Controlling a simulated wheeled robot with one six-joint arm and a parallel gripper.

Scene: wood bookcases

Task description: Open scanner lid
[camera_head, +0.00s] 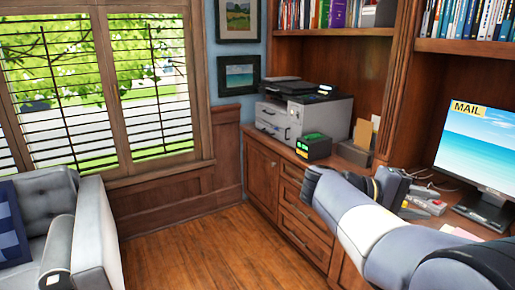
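The scanner (303,116) is a grey and white printer-scanner on the wood cabinet beside the window wall. Its dark lid (287,86) lies flat across the top and looks shut. My arm reaches in from the lower right and bends in front of the cabinet, well short of the scanner. Dark and grey parts beyond the arm, over the desk, seem to be my wrist and gripper (425,199). The fingers are too small and too mixed with the desk items to tell whether they are open. Nothing of mine touches the scanner.
A black and green box (313,146) stands at the scanner's front right, with a paper holder (357,145) beyond it. A monitor (490,150) stands on the desk at right. Bookshelves hang above. A grey sofa (95,225) is at left. The wood floor (205,250) between is clear.

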